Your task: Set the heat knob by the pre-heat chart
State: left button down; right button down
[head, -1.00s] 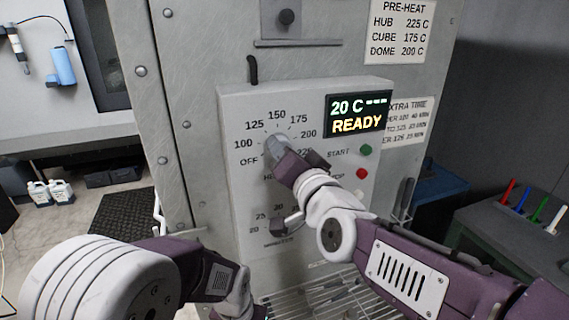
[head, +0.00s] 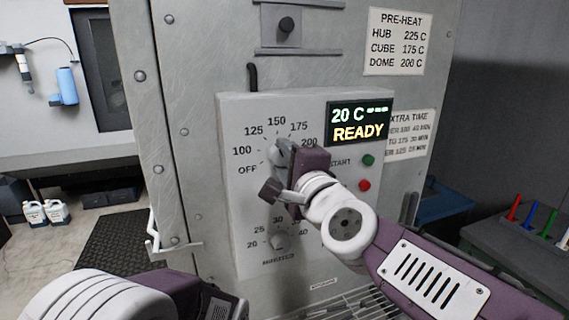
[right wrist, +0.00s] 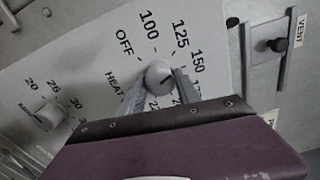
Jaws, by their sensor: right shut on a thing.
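The heat knob (head: 281,153) is on the grey control box (head: 240,215), within a ring of marks from OFF through 100 to 225. My right gripper (head: 288,160) is shut on it, covering the dial's lower right. In the right wrist view the round grey knob (right wrist: 160,76) sits between the two fingers (right wrist: 158,88). Its dark pointer line slants up and right, roughly toward 150; the exact mark is hard to read. The pre-heat chart (head: 396,42) reads HUB 225 C, CUBE 175 C, DOME 200 C. The display (head: 359,123) reads 20 C, dashes and READY. My left gripper is out of view.
Below is the minutes knob (head: 278,241). A green button (head: 368,160) and a red button (head: 364,185) are close right of my right gripper. An extra-time chart (head: 408,133) hangs beside the box. A wire rack (head: 350,303) lies below.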

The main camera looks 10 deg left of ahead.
jog(key=m+b, duration=0.1)
jog(key=m, duration=0.5)
jog(key=m+b, duration=0.1)
jog(key=m, duration=0.5)
jog(key=shift+m, duration=0.3)
dwell(0.4)
jog(key=c, duration=0.9)
grip_release()
jog(key=shift+o, duration=0.2)
